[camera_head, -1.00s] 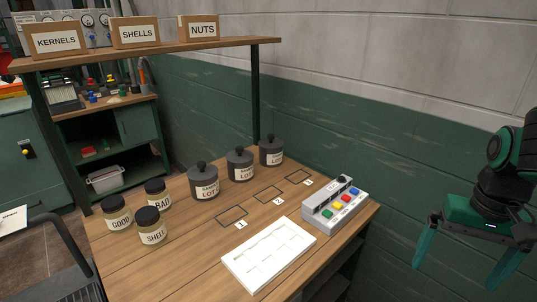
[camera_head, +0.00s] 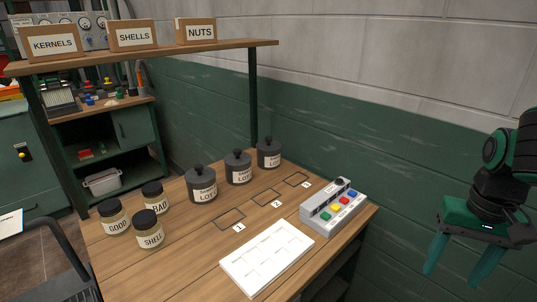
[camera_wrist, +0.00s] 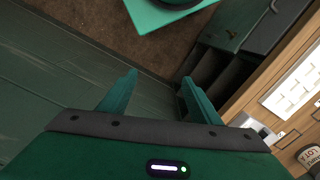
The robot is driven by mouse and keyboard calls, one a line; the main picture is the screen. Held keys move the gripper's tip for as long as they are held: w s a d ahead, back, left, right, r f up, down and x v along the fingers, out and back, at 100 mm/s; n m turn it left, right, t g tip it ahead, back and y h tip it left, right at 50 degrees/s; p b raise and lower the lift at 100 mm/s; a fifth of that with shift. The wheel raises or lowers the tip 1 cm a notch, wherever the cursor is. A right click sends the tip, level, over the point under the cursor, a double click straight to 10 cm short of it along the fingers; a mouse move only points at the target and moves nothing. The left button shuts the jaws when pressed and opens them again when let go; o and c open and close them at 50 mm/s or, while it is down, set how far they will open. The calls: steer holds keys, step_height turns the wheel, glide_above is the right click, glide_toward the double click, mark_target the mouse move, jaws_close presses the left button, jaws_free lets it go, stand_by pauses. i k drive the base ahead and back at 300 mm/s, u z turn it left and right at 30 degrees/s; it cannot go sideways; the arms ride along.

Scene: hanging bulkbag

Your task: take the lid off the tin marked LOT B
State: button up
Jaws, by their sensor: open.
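Three dark grey tins with knobbed lids stand in a slanting row at the back of the wooden table: a near tin (camera_head: 201,185), a middle tin (camera_head: 238,168) and a far tin (camera_head: 268,154). Each has a white label with "LOT", but the letter after it is too small to read. All three lids are on. My gripper (camera_head: 457,266) is open and empty, off the table's right side, well away from the tins. In the wrist view my gripper (camera_wrist: 154,95) points down past the table; part of one tin (camera_wrist: 309,156) shows at the right edge.
Three jars, GOOD (camera_head: 113,217), BAD (camera_head: 153,195) and SHELL (camera_head: 149,230), stand at the table's left. A white tray (camera_head: 266,258) and a button box (camera_head: 335,208) lie in front. Marked squares (camera_head: 266,197) between are empty. A shelf (camera_head: 150,55) with boxes hangs above.

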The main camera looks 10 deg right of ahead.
mark_target(267, 144)
steer(key=u, duration=2.15)
steer(key=k, duration=1.4)
steer(key=z, duration=1.05)
steer(key=i, duration=1)
steer(key=u, duration=0.05)
